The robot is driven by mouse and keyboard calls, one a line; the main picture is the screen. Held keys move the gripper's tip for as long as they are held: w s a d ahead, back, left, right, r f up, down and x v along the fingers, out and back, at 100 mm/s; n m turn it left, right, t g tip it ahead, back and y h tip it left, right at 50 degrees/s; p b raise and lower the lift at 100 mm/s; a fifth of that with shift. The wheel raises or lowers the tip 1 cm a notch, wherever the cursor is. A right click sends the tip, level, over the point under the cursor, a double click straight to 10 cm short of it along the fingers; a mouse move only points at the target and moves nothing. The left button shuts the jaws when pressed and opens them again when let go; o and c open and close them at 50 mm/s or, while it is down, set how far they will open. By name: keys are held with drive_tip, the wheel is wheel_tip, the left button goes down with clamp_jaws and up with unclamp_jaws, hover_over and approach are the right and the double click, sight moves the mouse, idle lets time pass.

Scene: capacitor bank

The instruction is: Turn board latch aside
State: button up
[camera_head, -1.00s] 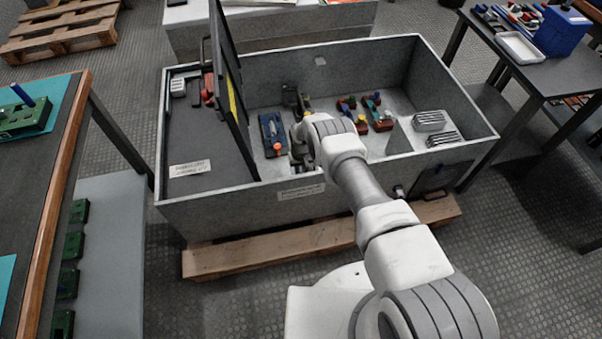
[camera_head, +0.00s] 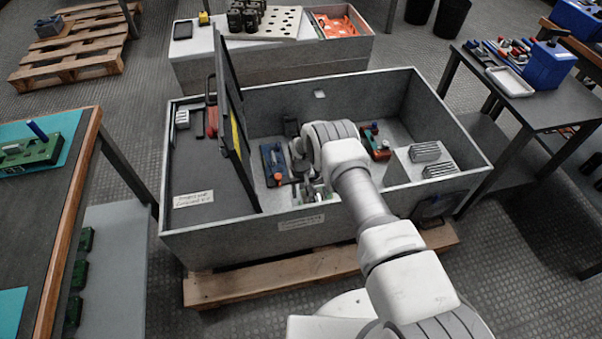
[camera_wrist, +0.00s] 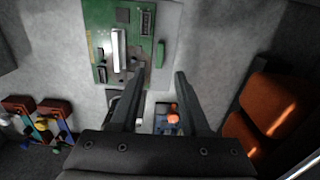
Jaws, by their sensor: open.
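A green circuit board (camera_wrist: 122,75) is fixed to a grey wall in the wrist view. A pale upright bar (camera_wrist: 119,50) lies across its middle, and a small green piece (camera_wrist: 160,53) sits at its right edge. I cannot tell which of these is the latch. My gripper (camera_wrist: 159,73) is open, with its two fingers apart and nothing between them. Its tips are at the board's lower right, just below the green piece; contact cannot be told.
The grey bin (camera_head: 240,235) has high walls around my arm. A dark upright lid (camera_head: 232,120) stands to the left. A blue block with an orange knob (camera_head: 273,160) and red blocks (camera_head: 376,145) lie inside. Orange-brown shapes (camera_wrist: 270,110) are close on the right.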

wheel_tip(320, 180, up, 10)
drive_tip(key=p, duration=0.2)
drive_tip(key=shift+f, duration=0.25)
drive_tip(key=s+d+r+t, duration=0.1)
drive_tip(key=d+r, duration=0.2)
drive_tip(key=r, duration=0.9)
drive_tip(key=d+r+m+t, duration=0.1)
drive_tip(key=d+r, duration=0.1)
drive_tip(key=r, duration=1.1)
drive_tip(key=s+d+r, duration=0.1)
drive_tip(key=d+r, duration=0.2)
drive_tip(key=r, duration=0.9)
drive_tip(key=s+d+r+m+t, duration=0.1)
drive_tip(key=s+d+r, duration=0.2)
drive_tip(key=s+r, duration=0.4)
drive_tip(key=s+d+r+t, duration=0.1)
drive_tip(key=s+d+r, duration=0.2)
drive_tip(key=s+r, duration=0.4)
drive_tip(key=s+d+r+m+t, duration=0.1)
drive_tip(key=s+d, duration=0.1)
drive_tip(key=s, duration=0.6)
drive_tip(key=s+d+r+t, duration=0.1)
drive_tip(key=s+d, duration=0.1)
drive_tip(key=s, duration=0.7)
wheel_tip(320, 180, up, 22)
drive_tip(key=p, duration=2.2)
drive_tip(key=shift+a, duration=0.25)
